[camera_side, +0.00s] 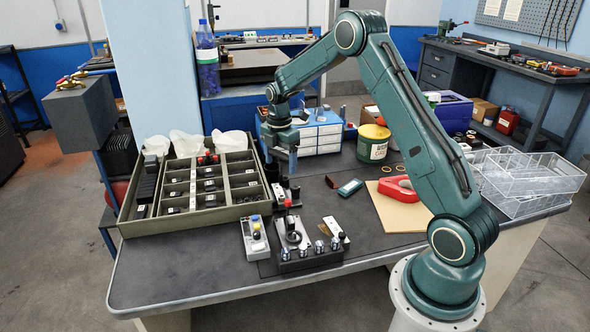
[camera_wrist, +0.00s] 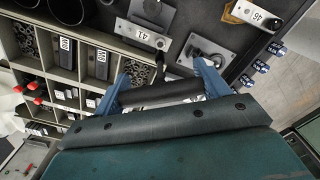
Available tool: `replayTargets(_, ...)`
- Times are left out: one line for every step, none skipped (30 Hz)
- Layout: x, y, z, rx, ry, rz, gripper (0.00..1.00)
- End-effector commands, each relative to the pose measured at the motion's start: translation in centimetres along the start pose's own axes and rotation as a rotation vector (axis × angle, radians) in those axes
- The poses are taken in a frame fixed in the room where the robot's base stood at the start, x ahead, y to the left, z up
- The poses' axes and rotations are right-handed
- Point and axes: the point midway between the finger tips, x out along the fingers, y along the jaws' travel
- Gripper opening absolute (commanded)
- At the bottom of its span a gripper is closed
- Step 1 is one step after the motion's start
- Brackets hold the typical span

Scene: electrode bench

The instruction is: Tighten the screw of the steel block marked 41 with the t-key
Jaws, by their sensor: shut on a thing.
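The steel block marked 41 (camera_wrist: 133,32) is a grey plate with a black part on top, flat on the bench in the wrist view. A round screw (camera_wrist: 160,43) sits at its near end. My gripper (camera_side: 285,170) points down over the bench, right of the tray. In the wrist view its blue fingers (camera_wrist: 160,90) are shut on the black bar of the t-key (camera_wrist: 162,94). A dark stem runs from the bar towards the screw. I cannot tell whether its tip is seated. In the side view the fingers largely hide the key.
An olive compartment tray (camera_side: 130,229) stands at the left. A dark fixture with several knobs (camera_side: 310,262), a grey box with coloured knobs (camera_side: 255,241) and a white plate (camera_side: 335,229) lie in front. A drawer unit (camera_side: 325,137) stands behind. Bare bench lies at the front left.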

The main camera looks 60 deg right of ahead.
Motion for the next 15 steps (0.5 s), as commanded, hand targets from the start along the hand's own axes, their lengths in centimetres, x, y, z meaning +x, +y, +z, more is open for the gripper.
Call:
replayTargets(-0.13, 0.03, 0.01, -0.049, 0.000, 0.001, 0.51)
replayTargets(-0.19, 0.03, 0.01, -0.081, 0.000, 0.001, 0.51)
replayTargets(-0.25, 0.03, 0.01, -0.126, -0.001, 0.001, 0.51)
replayTargets(-0.30, 0.03, 0.01, -0.158, -0.001, 0.002, 0.51)
replayTargets(-0.35, 0.03, 0.01, -0.191, -0.001, 0.002, 0.51)
replayTargets(-0.41, 0.03, 0.01, -0.234, -0.001, 0.002, 0.51)
replayTargets(-0.46, 0.04, 0.01, -0.266, -0.001, 0.002, 0.51)
replayTargets(-0.50, 0.04, 0.01, -0.299, -0.001, 0.002, 0.51)
replayTargets(-0.57, 0.04, 0.01, -0.343, -0.001, 0.002, 0.51)
replayTargets(-0.62, 0.04, 0.01, -0.376, -0.001, 0.002, 0.51)
replayTargets(-0.66, 0.04, 0.01, -0.408, -0.001, 0.002, 0.51)
replayTargets(-0.72, 0.03, 0.01, -0.451, -0.001, 0.002, 0.51)
replayTargets(-0.77, 0.03, 0.01, -0.484, -0.001, 0.002, 0.51)
replayTargets(-0.82, 0.03, 0.01, -0.516, -0.001, 0.001, 0.51)
replayTargets(-0.88, 0.03, 0.01, -0.560, -0.001, 0.001, 0.51)
